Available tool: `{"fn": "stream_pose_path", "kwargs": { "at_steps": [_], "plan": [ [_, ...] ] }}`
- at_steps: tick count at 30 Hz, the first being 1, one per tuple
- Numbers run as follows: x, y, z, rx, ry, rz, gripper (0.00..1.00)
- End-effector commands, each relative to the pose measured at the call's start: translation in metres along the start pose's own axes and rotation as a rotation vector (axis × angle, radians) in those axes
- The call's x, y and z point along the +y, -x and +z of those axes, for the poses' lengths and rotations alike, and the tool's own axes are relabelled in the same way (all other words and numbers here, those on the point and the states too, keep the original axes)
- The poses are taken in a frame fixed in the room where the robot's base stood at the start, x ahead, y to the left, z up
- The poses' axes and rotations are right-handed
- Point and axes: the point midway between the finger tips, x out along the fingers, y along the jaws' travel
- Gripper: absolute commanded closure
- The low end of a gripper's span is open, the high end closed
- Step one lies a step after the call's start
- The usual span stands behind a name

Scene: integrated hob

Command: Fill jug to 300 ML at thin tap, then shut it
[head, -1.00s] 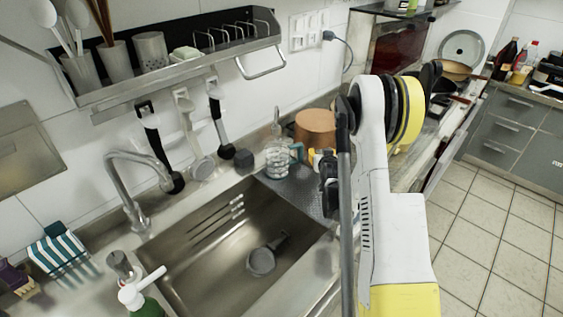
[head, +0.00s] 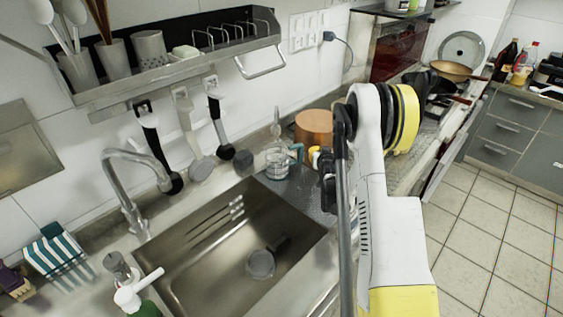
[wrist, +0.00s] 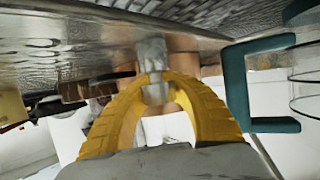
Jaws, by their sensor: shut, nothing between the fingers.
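The clear glass jug (head: 277,164) with a teal handle (head: 298,152) stands on the grey mat at the sink's back right corner. A slim upright piece (head: 277,122), probably the thin tap, rises behind it. I cannot read the jug's level or tell whether water runs. My gripper (wrist: 155,88) shows yellow fingers meeting at the tips, shut and empty. In the wrist view the teal handle (wrist: 234,90) is right of the fingers, apart from them, with the glass (wrist: 306,80) cut off at the right edge. In the head view my arm mostly hides the gripper.
The steel sink (head: 205,265) has a large curved faucet (head: 126,190) at its left and a dark round item (head: 261,264) inside. A copper pot (head: 314,127) stands just behind the jug's right side. A soap bottle (head: 140,300) is at the front left.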

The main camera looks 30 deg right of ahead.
Motion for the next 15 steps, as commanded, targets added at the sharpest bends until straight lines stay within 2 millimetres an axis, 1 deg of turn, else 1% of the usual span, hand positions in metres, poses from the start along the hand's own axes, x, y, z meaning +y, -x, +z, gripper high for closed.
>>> {"fn": "stream_pose_path", "kwargs": {
  "at_steps": [15],
  "plan": [
    [0.0, 0.0017, 0.002, -0.005, 0.0, 0.0, 1.0]
  ]
}}
